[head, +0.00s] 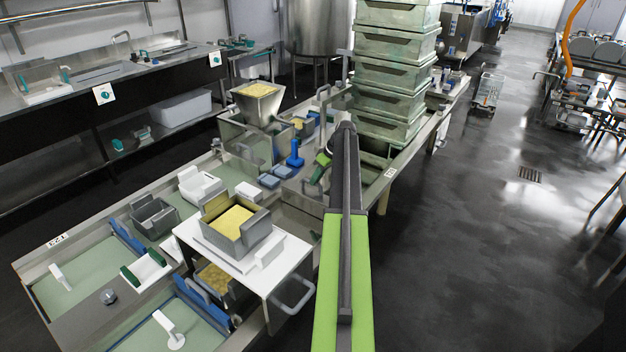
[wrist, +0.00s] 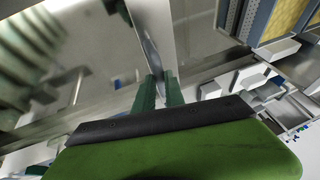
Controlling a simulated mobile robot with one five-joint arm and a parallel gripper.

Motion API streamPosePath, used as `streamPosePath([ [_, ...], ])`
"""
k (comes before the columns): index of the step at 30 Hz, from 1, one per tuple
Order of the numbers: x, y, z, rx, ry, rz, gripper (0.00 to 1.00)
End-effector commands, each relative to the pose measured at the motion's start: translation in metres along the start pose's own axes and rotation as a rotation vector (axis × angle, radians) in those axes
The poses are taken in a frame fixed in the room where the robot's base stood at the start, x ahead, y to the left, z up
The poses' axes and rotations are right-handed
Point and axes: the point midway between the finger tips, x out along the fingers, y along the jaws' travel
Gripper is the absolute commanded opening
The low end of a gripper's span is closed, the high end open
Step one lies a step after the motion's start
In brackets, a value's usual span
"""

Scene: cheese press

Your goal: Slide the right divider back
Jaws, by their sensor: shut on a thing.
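My gripper shows in the wrist view (wrist: 160,88) with two green fingers closed on the edge of a thin grey metal plate, seemingly the right divider (wrist: 152,28). The plate runs away from the fingers to the top of the picture. In the head view my gripper (head: 322,163) is at the right part of the steel bench, beside the stacked crates. The part of the plate between the fingers is hidden, and I cannot make the plate out clearly in the head view.
A tall stack of pale green crates (head: 393,80) stands just right of my gripper. A blue tool (head: 294,155) and a hopper of yellow curd (head: 256,91) are to its left. A white stand (head: 268,273) holds a curd-filled box (head: 241,240).

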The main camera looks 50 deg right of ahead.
Motion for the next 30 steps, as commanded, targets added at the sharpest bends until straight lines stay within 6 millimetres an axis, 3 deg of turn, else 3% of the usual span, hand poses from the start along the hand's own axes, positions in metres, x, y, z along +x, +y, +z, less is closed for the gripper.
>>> streamPosePath([
  [1,-0.003,0.010,0.005,0.005,-0.003,0.022,0.00],
  [2,-0.003,0.009,0.004,0.004,-0.004,0.022,0.16],
  [3,-0.002,0.009,0.003,0.003,-0.004,0.022,0.21],
  [7,0.001,0.004,-0.001,-0.003,-0.004,0.017,0.36],
  [17,-0.005,-0.003,-0.008,-0.010,-0.005,0.009,0.36],
  [23,-0.039,-0.005,-0.010,-0.008,-0.005,0.009,0.36],
  [30,-0.100,-0.005,-0.010,-0.007,-0.004,0.011,0.36],
])
